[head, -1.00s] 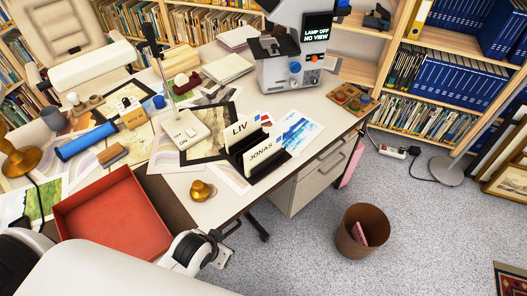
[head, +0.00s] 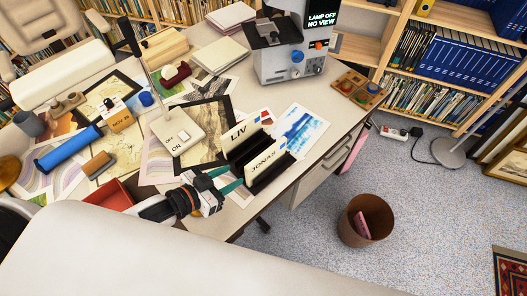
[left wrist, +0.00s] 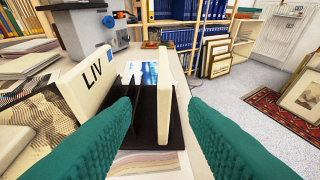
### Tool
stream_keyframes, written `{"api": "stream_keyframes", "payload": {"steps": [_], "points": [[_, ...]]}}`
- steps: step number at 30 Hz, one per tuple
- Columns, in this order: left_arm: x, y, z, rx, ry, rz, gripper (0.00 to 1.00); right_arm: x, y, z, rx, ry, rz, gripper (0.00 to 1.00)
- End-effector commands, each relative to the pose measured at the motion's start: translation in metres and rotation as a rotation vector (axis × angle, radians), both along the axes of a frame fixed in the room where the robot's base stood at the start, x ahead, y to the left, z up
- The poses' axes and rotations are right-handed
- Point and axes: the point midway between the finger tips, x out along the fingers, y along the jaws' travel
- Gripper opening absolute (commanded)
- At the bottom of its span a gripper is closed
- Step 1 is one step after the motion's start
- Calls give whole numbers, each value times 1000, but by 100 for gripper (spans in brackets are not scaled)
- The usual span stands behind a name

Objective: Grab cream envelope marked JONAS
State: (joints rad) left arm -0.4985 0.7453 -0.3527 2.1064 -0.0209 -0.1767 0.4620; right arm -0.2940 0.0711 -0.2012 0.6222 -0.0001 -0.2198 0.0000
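The cream envelope marked JONAS (head: 266,157) stands upright in a black slotted holder (head: 262,182) on the desk. Behind it in the same holder stands another cream envelope marked LIV (head: 240,130). My left gripper (head: 228,179), with teal fingers, is open and empty just left of the JONAS envelope's near end. In the left wrist view the JONAS envelope (left wrist: 168,105) shows edge-on, ahead and in line with the gap between the fingers (left wrist: 161,118). The LIV envelope (left wrist: 92,84) stands to its left there. My right gripper is not in view.
A white lamp base (head: 178,130) stands left of the holder, on dark-framed prints. A blue-and-white print (head: 302,127) lies to the right. A red tray (head: 108,195) is partly hidden near my left arm. A brown bin (head: 350,235) stands on the floor.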

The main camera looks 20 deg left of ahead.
Motion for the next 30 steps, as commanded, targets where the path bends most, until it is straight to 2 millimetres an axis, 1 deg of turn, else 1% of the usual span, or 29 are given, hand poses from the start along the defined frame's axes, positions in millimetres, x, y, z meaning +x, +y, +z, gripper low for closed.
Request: {"api": "stream_keyframes", "payload": {"steps": [3, 6, 11, 16, 21, 25, 30], "points": [[16, -10, -4, -4, -6, -3, 40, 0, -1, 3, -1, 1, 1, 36], [30, -18, -10, -3, -5, 0, 40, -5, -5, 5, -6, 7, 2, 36], [46, -27, -19, -2, -3, -1, 40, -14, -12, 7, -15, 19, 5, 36], [56, -33, -22, -3, -3, -1, 40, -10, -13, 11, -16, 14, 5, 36], [79, -45, -24, -3, -4, 0, 40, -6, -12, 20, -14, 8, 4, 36], [90, -52, -34, -2, -1, 0, 40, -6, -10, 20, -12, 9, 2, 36], [94, -55, -37, -1, -2, -1, 40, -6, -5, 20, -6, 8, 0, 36]]}}
